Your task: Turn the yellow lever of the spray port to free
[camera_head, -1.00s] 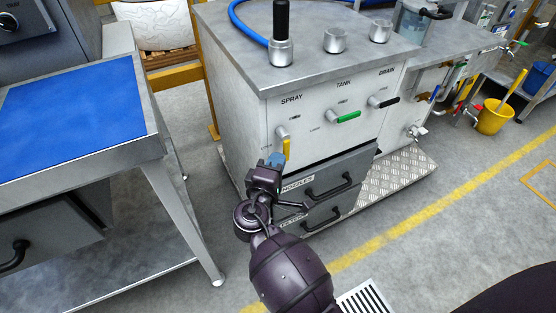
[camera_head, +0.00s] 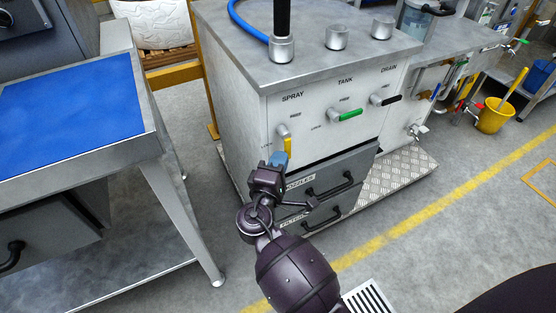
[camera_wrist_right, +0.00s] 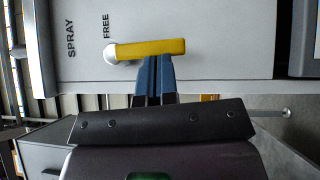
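The yellow lever (camera_head: 288,146) of the spray port hangs down from its pale pivot on the cabinet front, under the word SPRAY. In the right wrist view the lever (camera_wrist_right: 152,48) lies across the picture, with the word FREE beside its pivot end. My right gripper (camera_head: 281,159) is at the lever's lower left. Its blue fingers (camera_wrist_right: 154,62) are together, with nothing visible between them. Their tips reach the lever's long edge; whether they touch is hard to tell. My left gripper is not in view.
A green lever (camera_head: 346,115) and a black lever (camera_head: 388,100) sit right of the yellow one. Drawers with black handles (camera_head: 330,190) lie below. A blue-topped bench (camera_head: 70,100) stands left, with a floor gap between. A yellow bucket (camera_head: 494,117) stands far right.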

